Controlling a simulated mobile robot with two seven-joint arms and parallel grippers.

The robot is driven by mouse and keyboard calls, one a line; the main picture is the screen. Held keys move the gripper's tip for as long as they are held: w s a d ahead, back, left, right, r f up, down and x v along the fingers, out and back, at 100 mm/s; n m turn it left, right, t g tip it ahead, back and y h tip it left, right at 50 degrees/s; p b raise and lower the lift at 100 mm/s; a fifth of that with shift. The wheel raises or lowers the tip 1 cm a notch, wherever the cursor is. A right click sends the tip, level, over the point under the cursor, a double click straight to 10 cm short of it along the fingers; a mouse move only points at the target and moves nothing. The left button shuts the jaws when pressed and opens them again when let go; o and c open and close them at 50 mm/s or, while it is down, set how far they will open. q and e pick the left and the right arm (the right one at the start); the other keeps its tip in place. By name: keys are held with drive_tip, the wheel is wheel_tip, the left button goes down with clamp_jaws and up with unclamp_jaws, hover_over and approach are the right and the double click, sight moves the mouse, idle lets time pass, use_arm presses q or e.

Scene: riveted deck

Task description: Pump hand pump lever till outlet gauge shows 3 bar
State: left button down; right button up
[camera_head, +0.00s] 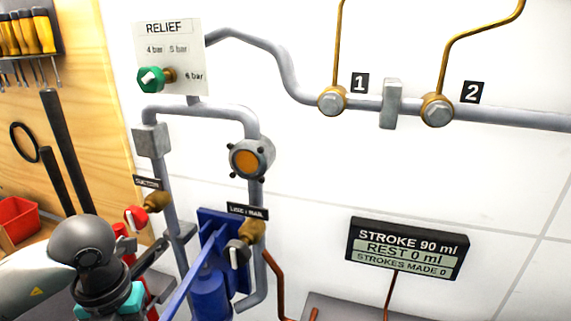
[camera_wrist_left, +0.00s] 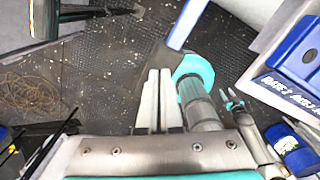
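The blue pump lever (camera_head: 195,268) slopes down and left from the blue hand pump (camera_head: 209,294) and leaves the head view at the bottom. It also shows in the left wrist view (camera_wrist_left: 189,24), ending in a dark grip (camera_wrist_left: 166,56). My left gripper (camera_wrist_left: 157,72) has its fingers close together, right at the dark grip. I cannot tell whether any of the grip lies between them. The display (camera_head: 408,250) reads STROKE 90 ml, REST 0 ml, STROKES MADE 0. My right gripper is not clearly seen.
The relief plate (camera_head: 168,55) has a green knob (camera_head: 150,79). A red-handled suction valve (camera_head: 136,216) and a dark-handled valve (camera_head: 237,254) flank the pump pipes. Brass fittings 1 (camera_head: 331,101) and 2 (camera_head: 436,110) sit on the upper pipe. A red bin (camera_head: 16,220) stands left.

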use_arm(q)
wheel_tip(320, 180, up, 11)
drive_tip(key=p, duration=0.9)
idle(1.3)
wheel_tip(320, 180, down, 12)
drive_tip(key=b, duration=1)
drive_tip(key=shift+r+b, duration=0.2)
drive_tip(key=shift+b, duration=0.15)
wheel_tip(320, 180, up, 12)
drive_tip(key=p, duration=0.9)
drive_tip(key=shift+f, duration=0.15)
idle(0.5)
wheel_tip(320, 180, up, 5)
drive_tip(key=p, duration=0.3)
drive_tip(key=shift+s, duration=0.1)
idle(0.6)
